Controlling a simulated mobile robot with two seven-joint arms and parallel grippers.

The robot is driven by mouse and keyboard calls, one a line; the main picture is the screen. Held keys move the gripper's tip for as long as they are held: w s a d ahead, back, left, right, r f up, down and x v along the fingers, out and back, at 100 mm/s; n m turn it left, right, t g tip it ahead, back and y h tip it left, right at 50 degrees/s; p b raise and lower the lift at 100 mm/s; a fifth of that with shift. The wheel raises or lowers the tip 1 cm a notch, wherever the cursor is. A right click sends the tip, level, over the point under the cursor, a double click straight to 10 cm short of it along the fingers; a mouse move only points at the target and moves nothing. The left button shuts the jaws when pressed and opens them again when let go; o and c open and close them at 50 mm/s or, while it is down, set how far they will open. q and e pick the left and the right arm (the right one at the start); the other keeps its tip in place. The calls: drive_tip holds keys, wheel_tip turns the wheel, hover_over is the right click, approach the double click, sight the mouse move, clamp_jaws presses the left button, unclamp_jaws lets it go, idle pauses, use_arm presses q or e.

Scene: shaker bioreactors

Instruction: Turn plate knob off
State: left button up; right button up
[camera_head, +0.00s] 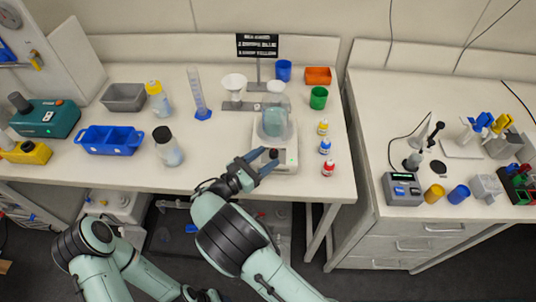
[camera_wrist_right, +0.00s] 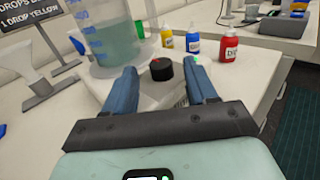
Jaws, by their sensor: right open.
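The hot plate (camera_head: 286,158) is a white box near the front edge of the left bench. It carries a large clear beaker with blue-green liquid (camera_head: 275,122). Its black round knob (camera_wrist_right: 163,70) is on the front, with a small red mark on top; it also shows in the head view (camera_head: 273,153). My right gripper (camera_wrist_right: 162,76) is open, with one blue finger on each side of the knob. A gap seems to show between knob and fingers; contact is unclear. My left arm is at the bottom left of the head view, its gripper not visible.
Yellow, blue and red dropper bottles (camera_head: 325,146) stand right of the plate. A black-capped bottle (camera_head: 168,147) and blue tray (camera_head: 110,139) stand left. A gap separates the right bench (camera_head: 380,140).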

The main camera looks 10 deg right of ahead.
use_arm(q)
drive_tip(key=shift+w+r, duration=0.1)
use_arm(e)
drive_tip(key=shift+x, duration=0.9)
drive_tip(key=shift+s, duration=0.1)
drive_tip(key=c, duration=1.1)
drive_tip(key=shift+o, duration=0.2)
